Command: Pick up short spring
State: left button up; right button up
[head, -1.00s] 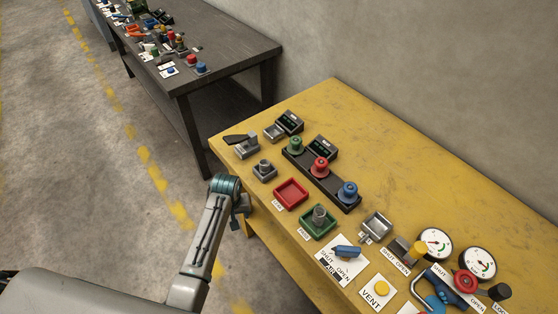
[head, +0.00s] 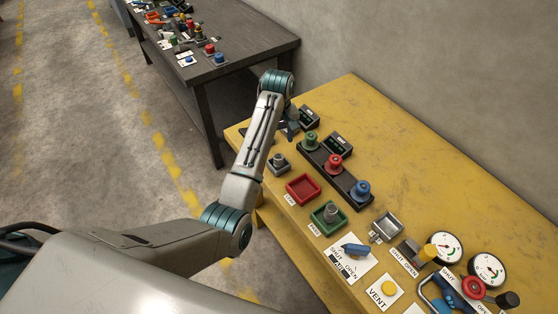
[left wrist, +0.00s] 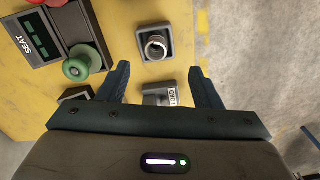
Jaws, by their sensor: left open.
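A short grey cylindrical piece, which looks like the short spring (left wrist: 156,47), stands upright in a small square grey holder (left wrist: 166,31) in the left wrist view. In the head view the holder with the piece (head: 279,162) is at the table's left edge, beside my forearm; its coils are too small to make out. My left gripper (left wrist: 161,84) is open and empty, its two fingers apart and the spring ahead of them, not between them. In the head view the left gripper (head: 290,128) hangs over the table's far left corner, partly hidden by my wrist.
A green spool (head: 310,141), red spool (head: 334,163) and blue spool (head: 361,190) stand on a dark rack. A red tray (head: 303,188) and a green tray (head: 315,220) holding a grey piece are nearer. Gauges and valves crowd the near end. The yellow table's (head: 430,165) wall side is clear.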

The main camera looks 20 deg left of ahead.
aim_at(279, 155)
pick_arm(q)
notch_tip(279, 155, down, 5)
jog(key=shift+f+p, duration=0.1)
jog(key=shift+p, duration=0.55)
jog(key=shift+w+f+p, duration=0.25)
jog(key=shift+f+p, duration=0.2)
jog(key=shift+f, duration=0.1)
jog(key=f, duration=0.1)
jog(key=f+p, duration=0.1)
jog(key=f, duration=0.1)
jog(key=shift+w+a, duration=0.1)
jog(key=shift+w, duration=0.25)
jog(key=shift+f, duration=0.55)
jog(key=c, duration=1.1)
pick_arm(e)
jog(key=r, duration=0.3)
jog(key=shift+a+r, duration=0.2)
jog(key=shift+r, duration=0.1)
pick_arm(q)
jog(key=shift+r, duration=0.1)
pick_arm(e)
jog(key=shift+a+r, duration=0.1)
